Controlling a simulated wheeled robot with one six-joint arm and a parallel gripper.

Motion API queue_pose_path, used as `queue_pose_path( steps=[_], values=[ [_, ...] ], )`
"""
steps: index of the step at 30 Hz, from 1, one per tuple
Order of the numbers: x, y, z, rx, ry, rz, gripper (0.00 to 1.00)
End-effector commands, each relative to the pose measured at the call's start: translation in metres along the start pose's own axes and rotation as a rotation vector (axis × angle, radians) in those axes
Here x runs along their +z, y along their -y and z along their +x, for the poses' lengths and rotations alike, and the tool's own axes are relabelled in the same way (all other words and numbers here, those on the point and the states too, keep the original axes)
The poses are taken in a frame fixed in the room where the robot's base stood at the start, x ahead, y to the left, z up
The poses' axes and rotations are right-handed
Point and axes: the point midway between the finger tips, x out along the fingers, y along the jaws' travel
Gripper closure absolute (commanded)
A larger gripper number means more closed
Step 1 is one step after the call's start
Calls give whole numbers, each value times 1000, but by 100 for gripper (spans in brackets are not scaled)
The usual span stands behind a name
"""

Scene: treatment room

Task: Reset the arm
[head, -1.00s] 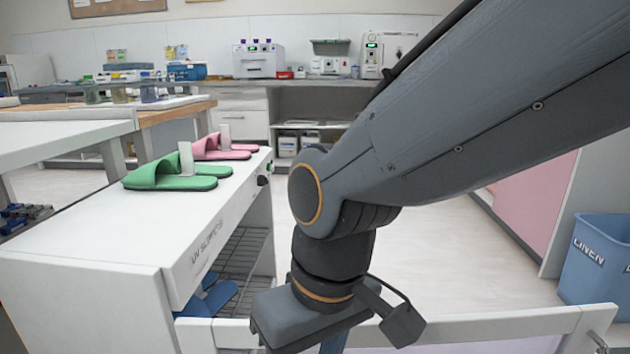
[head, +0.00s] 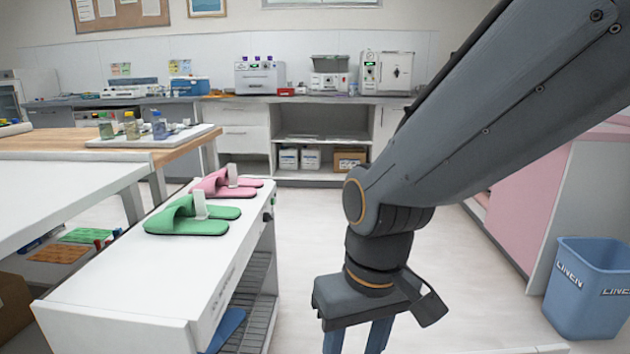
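My arm reaches in from the upper right, and my gripper (head: 356,343) hangs at the bottom middle of the head view. Its two blue-grey fingers point down and stand apart, with floor showing between them. I see nothing held there, though the tips are cut off by the lower edge. The gripper is to the right of the white slipper cabinet (head: 140,285) and apart from it in the picture.
Green slippers (head: 190,217) and pink slippers (head: 225,184) lie on the cabinet top. A blue slipper (head: 227,328) is on its lower rack. A blue linen bin (head: 590,290) stands at right. Open floor (head: 475,270) lies between.

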Motion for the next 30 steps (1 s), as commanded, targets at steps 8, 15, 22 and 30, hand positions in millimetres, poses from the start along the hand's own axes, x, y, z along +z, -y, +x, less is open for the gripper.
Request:
queue_pose_path(
  steps=[8, 15, 22, 30],
  values=[
    [10, -30, -61, 27, 9, 104, 57],
    [23, -57, -106, 48, 18, 189, 57],
    [38, -82, -149, 64, 28, 270, 57],
    [55, -104, -184, 77, 36, 341, 57]
  ],
)
